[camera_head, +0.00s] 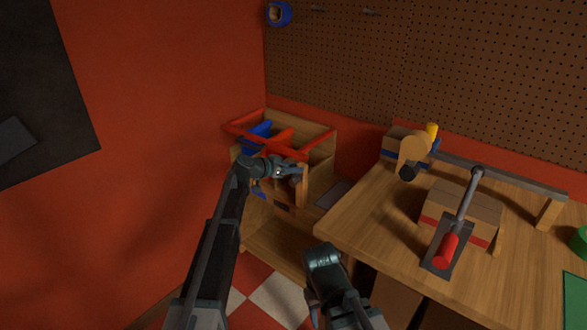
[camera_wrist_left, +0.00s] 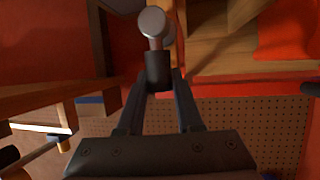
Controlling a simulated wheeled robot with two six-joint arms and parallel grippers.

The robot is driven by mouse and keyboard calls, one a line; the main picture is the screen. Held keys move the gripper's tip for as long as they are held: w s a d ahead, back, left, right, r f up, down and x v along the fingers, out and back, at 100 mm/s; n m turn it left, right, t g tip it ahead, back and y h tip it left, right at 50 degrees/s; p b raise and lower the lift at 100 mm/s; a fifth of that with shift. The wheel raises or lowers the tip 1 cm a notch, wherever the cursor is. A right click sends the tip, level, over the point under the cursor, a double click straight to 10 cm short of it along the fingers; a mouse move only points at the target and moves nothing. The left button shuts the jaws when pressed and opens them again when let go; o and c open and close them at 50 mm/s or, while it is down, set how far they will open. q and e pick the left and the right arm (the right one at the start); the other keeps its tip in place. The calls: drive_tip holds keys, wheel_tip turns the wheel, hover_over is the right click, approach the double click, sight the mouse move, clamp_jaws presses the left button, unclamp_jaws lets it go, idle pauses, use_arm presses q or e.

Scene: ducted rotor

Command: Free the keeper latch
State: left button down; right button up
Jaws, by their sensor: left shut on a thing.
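My left gripper (camera_head: 289,172) is at the housing's front, beside an upright wooden piece (camera_head: 301,187).
A wooden workbench (camera_head: 380,225) stands to the right. On it are a red-handled lever (camera_head: 448,249), a cardboard box (camera_head: 462,207) and a wooden beam (camera_head: 500,176). A red wall (camera_head: 170,100) closes the left side, and a pegboard (camera_head: 350,70) the back.

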use_arm(q)
drive_tip(key=shift+s, duration=0.15)
drive_tip(key=shift+s+d+m+y, duration=0.35)
drive_tip(key=shift+d+m+y, duration=0.1)
drive_tip(key=shift+m, duration=0.25)
drive_tip(key=s+d+f+m+t+y, duration=0.1)
drive_tip(key=m, duration=0.1)
drive_tip(key=s+d+f+m+t+y+b, duration=0.1)
drive_tip(key=m, duration=0.1)
drive_tip(key=shift+d+y+b, duration=0.25)
drive_tip(key=shift+d+b, duration=0.05)
drive_tip(key=shift+s+d+f+m+t+y+b, duration=0.2)
drive_tip(key=shift+f+m+t+y+b, duration=0.4)
drive_tip(key=shift+m+b, duration=0.8)
drive_tip(key=shift+s+d+f+m+t+y+b, duration=0.15)
drive_tip(key=shift+d+f+m+t+y+b, duration=0.2)
drive_tip(key=shift+f+m+t+b, duration=1)
drive_tip(key=shift+s+d+f+m+t+y+b, duration=0.15)
drive_tip(key=shift+d+f+m+t+y+b, duration=0.35)
drive_tip(key=shift+b, duration=1.5)
drive_tip(key=shift+a+r+g, duration=0.15)
drive_tip(key=shift+a+g, duration=0.1)
